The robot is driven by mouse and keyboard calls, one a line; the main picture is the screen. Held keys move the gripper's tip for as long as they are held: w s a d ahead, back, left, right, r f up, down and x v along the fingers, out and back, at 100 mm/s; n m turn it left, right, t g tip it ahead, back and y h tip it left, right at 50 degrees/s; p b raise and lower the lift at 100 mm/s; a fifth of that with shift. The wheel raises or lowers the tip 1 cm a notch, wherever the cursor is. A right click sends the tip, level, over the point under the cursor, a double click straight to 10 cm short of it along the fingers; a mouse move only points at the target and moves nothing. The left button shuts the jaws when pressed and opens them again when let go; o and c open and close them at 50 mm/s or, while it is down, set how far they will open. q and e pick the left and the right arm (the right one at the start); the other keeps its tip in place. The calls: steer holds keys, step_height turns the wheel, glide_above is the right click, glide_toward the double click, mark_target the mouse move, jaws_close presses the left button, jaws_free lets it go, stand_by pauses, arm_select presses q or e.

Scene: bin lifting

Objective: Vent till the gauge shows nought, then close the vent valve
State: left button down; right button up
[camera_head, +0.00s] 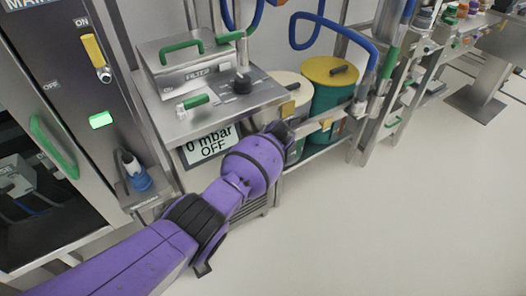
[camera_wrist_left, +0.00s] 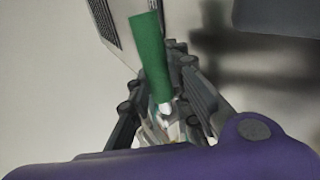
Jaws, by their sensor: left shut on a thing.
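The gauge display (camera_head: 208,145) reads "0 mbar OFF" on the front of the steel filter unit (camera_head: 185,68). My left arm's purple wrist is in front of the unit's lower right side in the head view, and its fingers are hidden there. In the left wrist view my left gripper (camera_wrist_left: 165,120) is shut on a green lever handle (camera_wrist_left: 154,55), which sticks up from between the fingers. I cannot tell for certain whether this is the vent valve. A short green handle (camera_head: 196,101) lies on the unit's front ledge. My right gripper is not in view.
A dark cabinet (camera_head: 98,88) with a yellow ON switch (camera_head: 93,50) and a green lamp stands at left. A white drum (camera_head: 294,92) and a green drum with a yellow lid (camera_head: 330,70) stand right of the unit. The floor (camera_head: 400,220) at right is clear.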

arm_select(q)
steer(key=shift+a+r+y, duration=0.1)
steer(key=shift+y, duration=0.2)
steer(key=shift+r+g+y+b, duration=0.15)
steer(key=shift+g+y+b, duration=0.25)
steer(key=shift+b, duration=0.05)
steer(key=shift+m, duration=0.3)
steer(key=c, duration=1.9)
jaws_free()
steer(key=shift+o, duration=0.2)
steer(key=shift+r, duration=0.15)
steer(key=v, duration=1.2)
